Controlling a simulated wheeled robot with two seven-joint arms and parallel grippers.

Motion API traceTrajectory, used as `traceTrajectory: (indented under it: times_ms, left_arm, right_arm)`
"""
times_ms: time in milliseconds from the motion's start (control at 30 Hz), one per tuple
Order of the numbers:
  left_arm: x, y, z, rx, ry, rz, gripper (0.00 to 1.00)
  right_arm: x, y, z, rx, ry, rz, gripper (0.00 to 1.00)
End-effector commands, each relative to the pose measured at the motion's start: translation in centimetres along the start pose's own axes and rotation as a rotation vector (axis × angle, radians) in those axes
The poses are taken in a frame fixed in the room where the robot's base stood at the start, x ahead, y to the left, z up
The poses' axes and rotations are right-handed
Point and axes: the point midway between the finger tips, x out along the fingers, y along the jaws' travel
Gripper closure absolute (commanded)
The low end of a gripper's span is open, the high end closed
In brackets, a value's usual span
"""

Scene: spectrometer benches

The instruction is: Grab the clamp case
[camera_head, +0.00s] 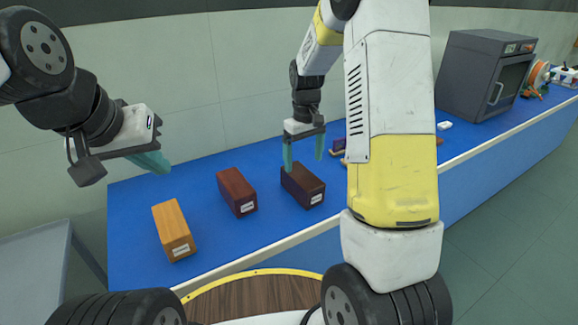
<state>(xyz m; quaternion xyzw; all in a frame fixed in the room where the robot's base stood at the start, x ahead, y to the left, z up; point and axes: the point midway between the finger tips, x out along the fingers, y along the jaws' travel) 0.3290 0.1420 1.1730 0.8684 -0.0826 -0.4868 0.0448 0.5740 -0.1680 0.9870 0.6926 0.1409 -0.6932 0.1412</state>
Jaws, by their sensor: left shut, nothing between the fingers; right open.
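Three wooden cases with small white labels lie on the blue bench top: a light orange-brown case (172,228) at the left, a reddish-brown case (235,190) in the middle and a dark brown case (306,187) at the right. The label text is too small to read, so I cannot tell which is the clamp case. My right gripper (303,155) points down just over the dark brown case, its teal fingers spread apart and empty. My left gripper (152,162) is shut and empty, raised above and behind the orange-brown case.
My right arm hides part of the blue bench (205,257); small items partly show behind it. A grey table (35,268) is at the lower left.

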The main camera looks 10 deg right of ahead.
Motion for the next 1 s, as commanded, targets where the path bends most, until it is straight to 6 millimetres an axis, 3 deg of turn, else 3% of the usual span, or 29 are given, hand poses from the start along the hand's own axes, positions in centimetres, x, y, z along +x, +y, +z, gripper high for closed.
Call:
traceTrajectory:
  times_ms: [500, 800, 1000]
  left_arm:
    - [0.0, 0.0, 0.0, 0.0, 0.0, 0.0, 1.0]
    - [0.0, 0.0, 0.0, 0.0, 0.0, 0.0, 1.0]
    - [0.0, 0.0, 0.0, 0.0, 0.0, 0.0, 1.0]
  right_arm:
    - [6.6, -0.5, 0.1, 0.001, -0.002, -0.001, 0.11]
    - [7.1, -0.5, 0.1, 0.001, 0.001, -0.001, 0.11]
    - [7.1, -0.5, 0.1, 0.001, 0.001, -0.001, 0.5]
